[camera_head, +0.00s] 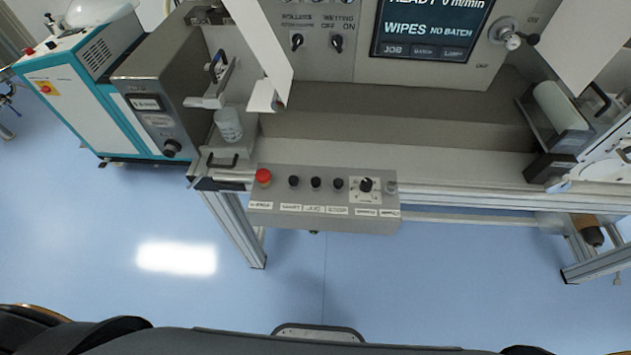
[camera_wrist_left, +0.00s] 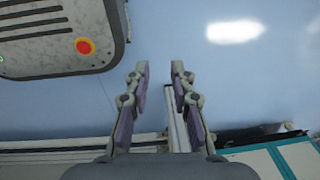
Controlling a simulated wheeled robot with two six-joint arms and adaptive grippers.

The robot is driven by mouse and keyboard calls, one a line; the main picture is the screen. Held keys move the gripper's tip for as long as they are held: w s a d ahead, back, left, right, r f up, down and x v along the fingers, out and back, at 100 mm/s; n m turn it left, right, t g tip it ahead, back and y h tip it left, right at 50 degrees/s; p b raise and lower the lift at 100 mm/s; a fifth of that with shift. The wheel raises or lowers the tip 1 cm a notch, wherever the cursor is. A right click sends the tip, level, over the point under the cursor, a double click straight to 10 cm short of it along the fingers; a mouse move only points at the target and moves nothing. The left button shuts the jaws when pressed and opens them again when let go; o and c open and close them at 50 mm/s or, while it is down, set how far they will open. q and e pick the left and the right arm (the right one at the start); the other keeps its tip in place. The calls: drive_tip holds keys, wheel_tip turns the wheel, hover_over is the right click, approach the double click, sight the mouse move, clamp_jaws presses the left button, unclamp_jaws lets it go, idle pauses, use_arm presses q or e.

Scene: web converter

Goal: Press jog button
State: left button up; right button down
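The jog button (camera_head: 316,183) is a small black knob on the grey control box (camera_head: 300,222) at the front of the machine in the head view. It is the middle one of three black knobs, above a label that seems to read JOG. The start knob (camera_head: 294,182) is to its left and the stop knob (camera_head: 338,184) to its right. My left gripper (camera_wrist_left: 159,68) shows in the left wrist view, fingers apart and empty over blue floor, away from the control box. Neither gripper shows in the head view; my right gripper is not seen.
A red mushroom button (camera_head: 263,176) is at the box's left end, and a larger black selector (camera_head: 366,185) at its right. Above are a dark screen (camera_head: 432,28) and a hanging white sheet (camera_head: 250,38). Blue floor (camera_head: 330,285) is clear in front of the box.

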use_arm(q)
clamp_jaws()
idle(1.0)
